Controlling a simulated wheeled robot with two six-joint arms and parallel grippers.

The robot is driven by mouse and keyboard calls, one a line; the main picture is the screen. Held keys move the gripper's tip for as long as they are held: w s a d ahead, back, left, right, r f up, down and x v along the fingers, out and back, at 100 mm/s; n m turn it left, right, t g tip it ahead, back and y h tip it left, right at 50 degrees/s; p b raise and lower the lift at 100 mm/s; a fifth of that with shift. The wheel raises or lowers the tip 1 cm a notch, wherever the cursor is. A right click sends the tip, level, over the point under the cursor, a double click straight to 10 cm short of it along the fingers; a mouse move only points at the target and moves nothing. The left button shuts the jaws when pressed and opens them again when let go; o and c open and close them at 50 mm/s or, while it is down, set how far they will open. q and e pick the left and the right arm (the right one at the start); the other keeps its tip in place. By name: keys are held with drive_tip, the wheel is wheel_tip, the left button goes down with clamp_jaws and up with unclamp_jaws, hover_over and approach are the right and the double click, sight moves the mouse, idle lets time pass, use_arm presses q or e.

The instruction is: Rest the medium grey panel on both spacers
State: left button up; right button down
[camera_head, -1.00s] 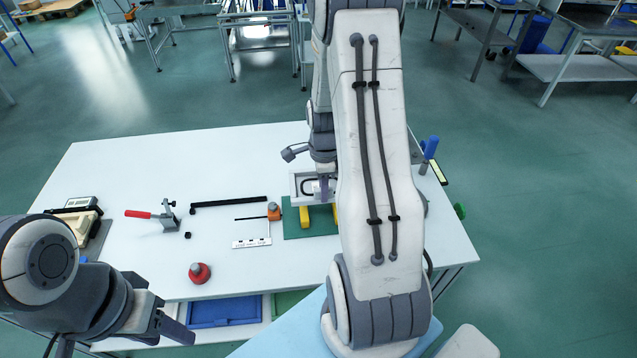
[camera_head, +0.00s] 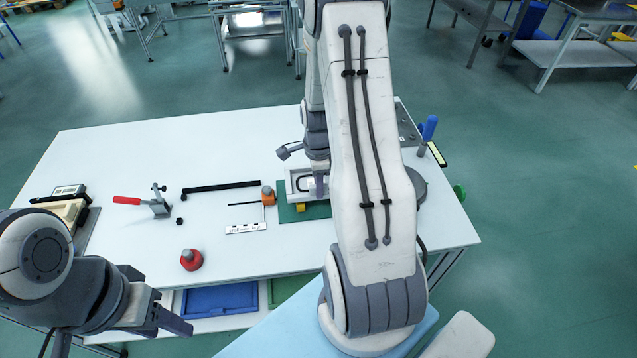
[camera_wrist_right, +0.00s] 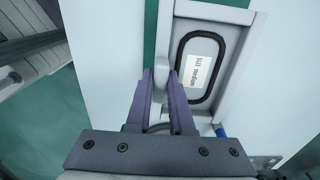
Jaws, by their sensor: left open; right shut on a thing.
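The medium grey panel (camera_head: 293,181) is a light grey frame, partly hidden by my right arm. In the right wrist view the panel (camera_wrist_right: 234,62) shows a black oval seal and a white label reading "medium". My right gripper (camera_head: 319,186) is shut on its edge; the fingers also show in the right wrist view (camera_wrist_right: 161,78). A yellow spacer (camera_head: 300,208) shows its front end below the panel, on a green mat (camera_head: 291,216). The other spacer is hidden. I cannot tell whether the panel touches the spacers. My left gripper (camera_head: 178,318) is open and empty at the table's front left.
A red-handled clamp (camera_head: 155,204), a black bar (camera_head: 221,187), an orange-headed tool (camera_head: 267,196), a white marked strip (camera_head: 246,228) and a red knob (camera_head: 191,260) lie left of the mat. A blue bin (camera_head: 220,299) sits below. The back left tabletop is clear.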

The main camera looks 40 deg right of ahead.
drive_tip(key=shift+f, duration=0.45)
drive_tip(key=shift+f+b, duration=0.55)
drive_tip(key=shift+f, duration=0.05)
drive_tip(key=c, duration=0.7)
unclamp_jaws()
wheel_tip(320, 180, up, 10)
drive_tip(key=shift+r, duration=0.25)
drive_tip(key=s+a+r+n, duration=0.1)
drive_tip(key=a+r+n, duration=0.2)
drive_tip(key=a+n, duration=0.6)
drive_tip(key=s+a+r+n, duration=0.25)
drive_tip(key=a+n, duration=0.35)
drive_tip(key=a, duration=0.5)
drive_tip(key=s+a+n, duration=0.3)
drive_tip(key=s+n, duration=0.1)
drive_tip(key=n, duration=0.1)
drive_tip(key=s+a+r+n, duration=0.1)
drive_tip(key=s+a+n, duration=0.3)
drive_tip(key=s+n, duration=0.1)
drive_tip(key=s+a+r+n, duration=0.1)
drive_tip(key=s+a+n, duration=0.3)
drive_tip(key=n, duration=0.2)
drive_tip(key=shift+s+a+r+n+y, duration=0.1)
drive_tip(key=shift+s+n+y, duration=0.15)
drive_tip(key=shift+n+y, duration=0.15)
